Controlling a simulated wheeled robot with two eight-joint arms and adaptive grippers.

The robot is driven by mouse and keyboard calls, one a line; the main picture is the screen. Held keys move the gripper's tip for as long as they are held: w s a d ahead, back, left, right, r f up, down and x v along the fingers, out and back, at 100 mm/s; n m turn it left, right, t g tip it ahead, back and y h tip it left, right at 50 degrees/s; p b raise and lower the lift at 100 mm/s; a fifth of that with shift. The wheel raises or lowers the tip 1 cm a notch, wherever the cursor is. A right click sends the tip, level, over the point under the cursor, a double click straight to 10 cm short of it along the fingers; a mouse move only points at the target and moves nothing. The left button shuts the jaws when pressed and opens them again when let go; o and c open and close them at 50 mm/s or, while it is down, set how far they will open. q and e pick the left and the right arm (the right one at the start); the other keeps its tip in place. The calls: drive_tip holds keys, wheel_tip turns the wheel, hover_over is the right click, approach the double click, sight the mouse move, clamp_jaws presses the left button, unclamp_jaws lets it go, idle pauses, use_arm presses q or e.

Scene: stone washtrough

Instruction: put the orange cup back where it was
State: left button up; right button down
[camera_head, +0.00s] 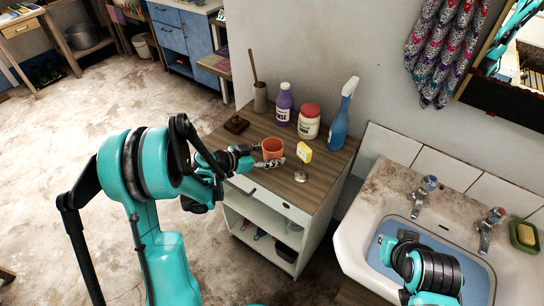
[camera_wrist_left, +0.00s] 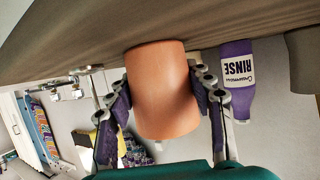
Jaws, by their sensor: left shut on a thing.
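The orange cup (camera_head: 272,149) is upright at the wooden top of a small cabinet (camera_head: 290,180), near its middle. My left gripper (camera_head: 271,156) reaches in from the left and is shut on the cup. In the left wrist view, where the picture is upside down, the cup (camera_wrist_left: 163,90) sits between the two purple-padded fingers, one on each side. Its base is at or very close to the wooden surface (camera_wrist_left: 90,45); I cannot tell if it touches. My right arm shows over the sink at the lower right; its fingers do not show.
Close right of the cup are a yellow-and-white item (camera_head: 304,152) and a small metal object (camera_head: 300,176). Behind stand a purple bottle (camera_head: 284,104), a red-lidded jar (camera_head: 309,122) and a blue spray bottle (camera_head: 340,118). A dark block (camera_head: 236,125) lies back left. The sink (camera_head: 360,225) is right.

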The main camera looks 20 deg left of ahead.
use_arm(q)
drive_tip(key=shift+r, duration=0.15)
drive_tip(key=o, duration=1.3)
drive_tip(key=shift+w+a+f, duration=0.1)
drive_tip(key=shift+w+f, duration=0.05)
drive_tip(key=shift+f, duration=0.05)
drive_tip(key=shift+c, duration=0.2)
